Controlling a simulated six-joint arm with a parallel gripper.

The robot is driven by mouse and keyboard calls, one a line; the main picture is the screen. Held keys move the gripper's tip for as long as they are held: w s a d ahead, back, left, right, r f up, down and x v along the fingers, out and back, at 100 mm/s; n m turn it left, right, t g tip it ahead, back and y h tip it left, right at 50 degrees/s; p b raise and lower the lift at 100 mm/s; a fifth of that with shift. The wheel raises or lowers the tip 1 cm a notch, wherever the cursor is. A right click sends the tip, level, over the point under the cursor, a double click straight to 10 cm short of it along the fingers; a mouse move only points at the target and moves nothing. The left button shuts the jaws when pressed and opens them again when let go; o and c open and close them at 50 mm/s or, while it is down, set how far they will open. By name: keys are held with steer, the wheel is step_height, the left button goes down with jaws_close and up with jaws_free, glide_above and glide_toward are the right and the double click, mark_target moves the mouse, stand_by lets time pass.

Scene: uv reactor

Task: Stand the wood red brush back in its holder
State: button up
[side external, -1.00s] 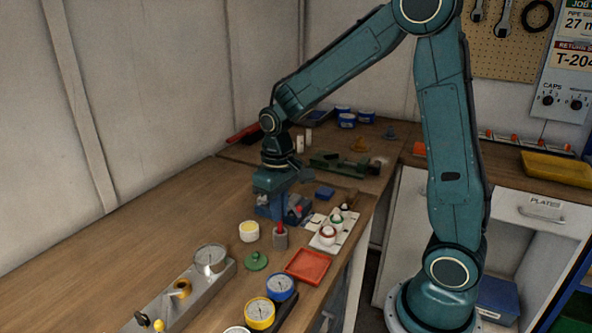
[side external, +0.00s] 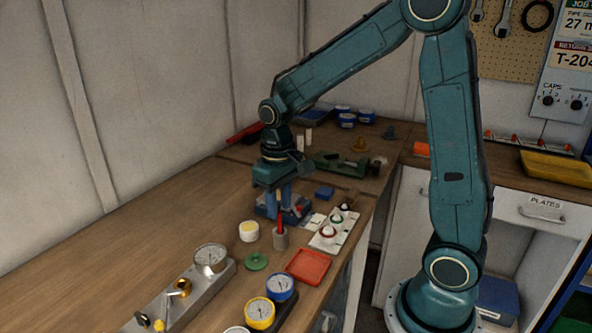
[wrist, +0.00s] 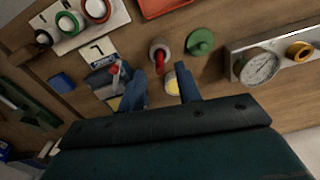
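The red brush (side external: 280,223) stands close to upright in a small grey round holder (side external: 281,240) on the bench. Its lower end is hidden inside the holder. In the wrist view the red brush (wrist: 164,66) shows in the grey holder (wrist: 157,45), ahead of the fingers. My gripper (side external: 279,205) points down behind and above the brush. In the wrist view its two blue fingers (wrist: 163,86) are apart with nothing held between them.
A white-and-yellow jar (side external: 249,232) and green lid (side external: 256,261) are near the holder. A red tray (side external: 308,267), white plate with rings (side external: 334,232), gauge block (side external: 208,275) and blue device (side external: 296,211) surround it. The bench's left side is clear.

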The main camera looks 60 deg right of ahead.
step_height(320, 180, up, 12)
stand_by(0.5)
steer(key=shift+s, duration=0.15)
stand_by(0.4)
steer(key=s+a+t, duration=0.2)
steer(key=s, duration=0.6)
steer(key=s+a+n+t, duration=0.1)
steer(key=s+a+t, duration=0.1)
steer(key=s, duration=0.7)
steer(key=shift+a+f+t, duration=0.15)
steer(key=shift+a+t, duration=0.1)
steer(key=shift+t, duration=0.55)
steer(key=shift+w, duration=0.1)
stand_by(0.7)
